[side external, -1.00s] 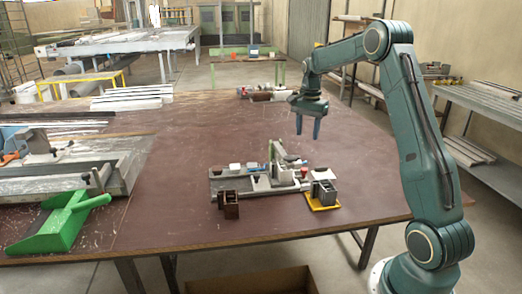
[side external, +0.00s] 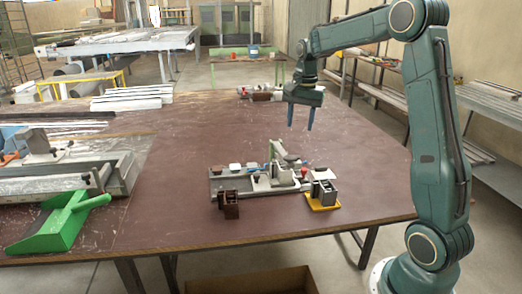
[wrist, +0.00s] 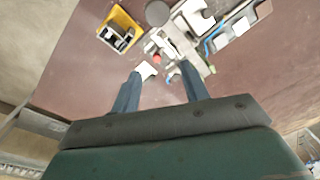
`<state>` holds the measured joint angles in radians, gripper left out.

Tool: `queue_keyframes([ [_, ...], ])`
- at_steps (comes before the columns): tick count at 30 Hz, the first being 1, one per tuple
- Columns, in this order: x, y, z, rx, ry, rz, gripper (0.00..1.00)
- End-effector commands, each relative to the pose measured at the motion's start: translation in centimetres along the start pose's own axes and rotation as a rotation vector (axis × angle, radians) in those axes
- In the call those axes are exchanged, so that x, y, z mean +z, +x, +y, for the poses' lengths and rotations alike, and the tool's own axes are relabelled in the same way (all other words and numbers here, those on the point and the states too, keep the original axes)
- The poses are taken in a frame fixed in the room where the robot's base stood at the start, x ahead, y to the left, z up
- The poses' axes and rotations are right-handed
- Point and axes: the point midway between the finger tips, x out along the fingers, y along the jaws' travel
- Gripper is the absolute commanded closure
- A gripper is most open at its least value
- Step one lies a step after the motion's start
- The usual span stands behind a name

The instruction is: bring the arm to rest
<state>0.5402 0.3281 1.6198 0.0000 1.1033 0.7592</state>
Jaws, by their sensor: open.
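My gripper (side external: 301,118) hangs above the brown table (side external: 190,150), pointing down, with its two blue fingers apart and nothing between them. It is well above the clamp fixture (side external: 262,180), a grey base with an upright lever and red knobs, a little behind it in the side view. In the wrist view my gripper (wrist: 158,88) shows both fingers spread, with the fixture (wrist: 205,20) beyond the fingertips at the top. My arm is raised, its elbow high at the right of the side view.
A yellow-based block (side external: 323,204) stands at the fixture's right and a brown block (side external: 229,211) at its front left. A green dustpan (side external: 58,220) and a metal machine (side external: 70,178) occupy the table's left.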

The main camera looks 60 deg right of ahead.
Motion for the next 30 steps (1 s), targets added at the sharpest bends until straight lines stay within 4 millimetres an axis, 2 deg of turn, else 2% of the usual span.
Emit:
queue_keyframes([
  [1, 1.4, -1.0, -0.1, -0.013, -0.045, 0.011, 0.55],
  [6, 5.5, -3.5, 0.3, -0.049, -0.196, 0.042, 0.55],
  [15, 12.5, -6.7, 2.2, -0.112, -0.459, 0.100, 0.55],
  [22, 17.4, -8.1, 4.6, -0.160, -0.659, 0.148, 0.55],
  [30, 22.4, -8.4, 8.1, -0.215, -0.893, 0.209, 0.55],
])
